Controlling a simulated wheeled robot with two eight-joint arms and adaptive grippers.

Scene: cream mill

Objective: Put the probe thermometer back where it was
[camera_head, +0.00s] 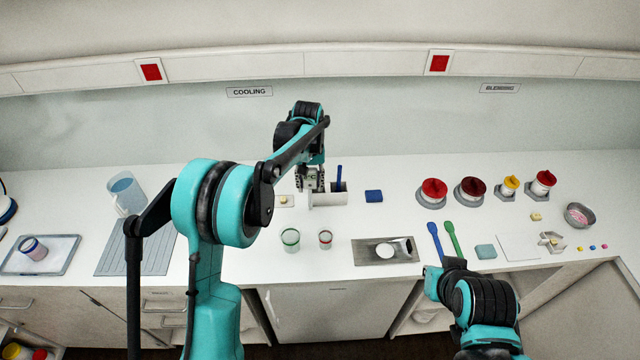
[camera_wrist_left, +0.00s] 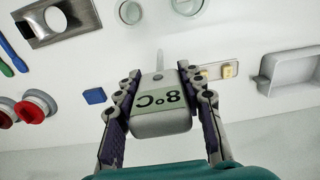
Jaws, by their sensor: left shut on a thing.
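The probe thermometer (camera_wrist_left: 160,118) is a pale grey unit with a display reading 8°C and a thin probe pointing away from my wrist. My left gripper (camera_wrist_left: 158,82) is shut on it, with one finger on each side. In the head view my left gripper (camera_head: 312,184) is at the back of the counter, close beside a white holder (camera_head: 328,200) with a dark blue handle (camera_head: 339,176) standing in it. I cannot tell whether they touch. The thermometer is hard to make out in the head view. My right gripper (camera_head: 438,275) is at the front edge, its jaws unclear.
A blue block (camera_head: 374,196) lies right of the holder. A small board with yellow pieces (camera_head: 283,201) lies left of it. Two jars (camera_head: 290,240) (camera_head: 325,239) and a metal tray (camera_head: 365,256) stand in front. Several red- and yellow-topped containers are at right.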

